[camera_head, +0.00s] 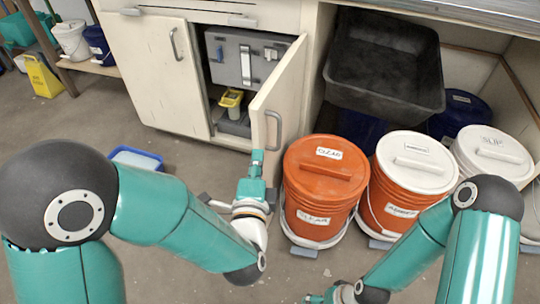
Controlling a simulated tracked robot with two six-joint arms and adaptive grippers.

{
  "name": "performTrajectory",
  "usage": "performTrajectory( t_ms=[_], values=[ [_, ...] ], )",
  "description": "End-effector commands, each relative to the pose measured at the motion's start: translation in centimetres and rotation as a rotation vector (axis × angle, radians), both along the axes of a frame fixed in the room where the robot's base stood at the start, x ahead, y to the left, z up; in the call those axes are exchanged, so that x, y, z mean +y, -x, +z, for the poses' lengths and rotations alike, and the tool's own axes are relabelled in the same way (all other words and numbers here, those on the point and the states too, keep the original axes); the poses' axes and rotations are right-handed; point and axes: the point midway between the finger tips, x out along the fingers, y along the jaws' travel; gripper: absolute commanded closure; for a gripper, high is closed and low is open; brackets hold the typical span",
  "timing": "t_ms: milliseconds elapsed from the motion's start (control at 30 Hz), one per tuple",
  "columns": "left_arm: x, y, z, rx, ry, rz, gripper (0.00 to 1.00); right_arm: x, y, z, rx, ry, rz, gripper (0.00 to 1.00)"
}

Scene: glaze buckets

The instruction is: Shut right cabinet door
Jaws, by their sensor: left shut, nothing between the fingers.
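The right cabinet door (287,85) is cream and stands open, swung out toward me, with a grey handle (274,130) near its free edge. The cabinet interior shows a grey toolbox (237,60) and a small yellow item (231,103). My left gripper (257,158) is shut and empty, pointing away from me just below the door's free edge and handle; I cannot tell whether it touches the door. My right gripper (318,298) is at the bottom edge of the view, partly cut off, and its fingers are unclear.
An orange bucket (318,180) stands close right of my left gripper, with white-lidded buckets (405,175) beyond. The left cabinet door (152,70) looks shut. A blue-rimmed container (137,158) sits on the floor at left. A black tub (383,65) is behind the buckets.

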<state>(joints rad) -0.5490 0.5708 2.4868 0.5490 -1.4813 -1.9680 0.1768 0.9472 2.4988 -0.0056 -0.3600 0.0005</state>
Motion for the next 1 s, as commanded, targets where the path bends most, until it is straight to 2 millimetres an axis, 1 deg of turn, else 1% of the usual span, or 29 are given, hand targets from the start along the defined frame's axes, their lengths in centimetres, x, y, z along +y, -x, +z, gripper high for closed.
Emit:
performTrajectory(
  t_ms=[33,167,267,367,700,833,1000],
  values=[
    [-0.7,0.3,-0.9,-0.01,0.003,-0.016,1.0,0.0,0.0,-1.4,-0.001,0.0,0.0,0.15],
    [-1.6,0.3,-0.9,-0.018,0.005,-0.036,1.0,0.0,0.0,-1.8,-0.001,0.0,0.0,0.15],
    [-1.8,-0.3,-0.8,-0.018,0.006,-0.038,1.0,0.0,0.0,-1.8,-0.001,0.0,0.0,0.15],
    [-1.7,-1.5,-0.8,-0.018,0.006,-0.035,1.0,0.0,0.0,-1.9,-0.001,0.0,0.0,0.15],
    [-1.9,-7.2,-0.9,-0.018,0.005,-0.035,1.0,0.0,0.0,-2.9,-0.001,0.0,0.0,0.15],
    [-2.1,-8.7,-0.9,-0.017,0.006,-0.037,1.0,0.0,0.0,-3.2,-0.001,0.0,0.0,0.15],
    [-2.1,-9.4,-0.8,-0.016,0.004,-0.038,1.0,0.0,0.0,-3.3,-0.001,0.0,0.0,0.15]
  ],
)
